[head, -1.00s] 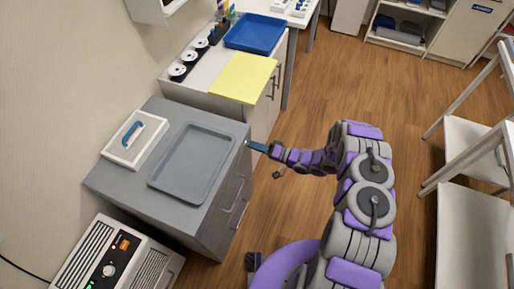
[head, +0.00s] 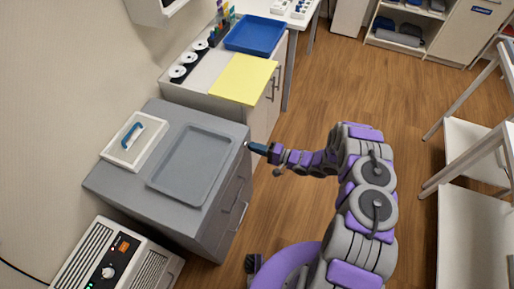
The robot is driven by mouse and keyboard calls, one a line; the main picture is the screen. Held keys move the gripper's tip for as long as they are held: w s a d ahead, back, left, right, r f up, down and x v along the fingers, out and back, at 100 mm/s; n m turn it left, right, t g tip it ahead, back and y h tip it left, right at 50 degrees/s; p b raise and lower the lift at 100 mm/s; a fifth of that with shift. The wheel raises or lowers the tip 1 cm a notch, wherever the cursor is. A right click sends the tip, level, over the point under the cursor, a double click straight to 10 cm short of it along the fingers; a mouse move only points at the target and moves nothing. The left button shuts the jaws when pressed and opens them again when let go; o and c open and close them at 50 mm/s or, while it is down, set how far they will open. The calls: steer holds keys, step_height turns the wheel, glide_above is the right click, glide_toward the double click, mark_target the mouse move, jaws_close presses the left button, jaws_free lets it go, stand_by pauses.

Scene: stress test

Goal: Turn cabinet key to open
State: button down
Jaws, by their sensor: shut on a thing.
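The grey cabinet (head: 122,182) stands at the left, with drawers with handles (head: 238,215) on its right-facing front. My gripper (head: 250,147) reaches in from the right, its fingertips at the upper far corner of that front. It is shut on the cabinet key, which is too small and too covered by the fingers to make out. The lock is hidden too. The cabinet front looks closed.
A grey tray (head: 192,165) and a white box with a blue handle (head: 135,140) lie on the cabinet. A white heater-like unit (head: 115,262) stands in front. A counter holds a yellow board (head: 244,79) and blue tray (head: 255,34).

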steer(key=shift+w, duration=0.2)
steer(key=c, duration=1.5)
jaws_free()
steer(key=shift+w+f, duration=0.1)
steer(key=shift+o, duration=1.3)
steer(key=shift+a, duration=0.15)
steer(key=p+v, duration=0.3)
steer(key=v, duration=1.4)
steer(key=shift+d, duration=0.25)
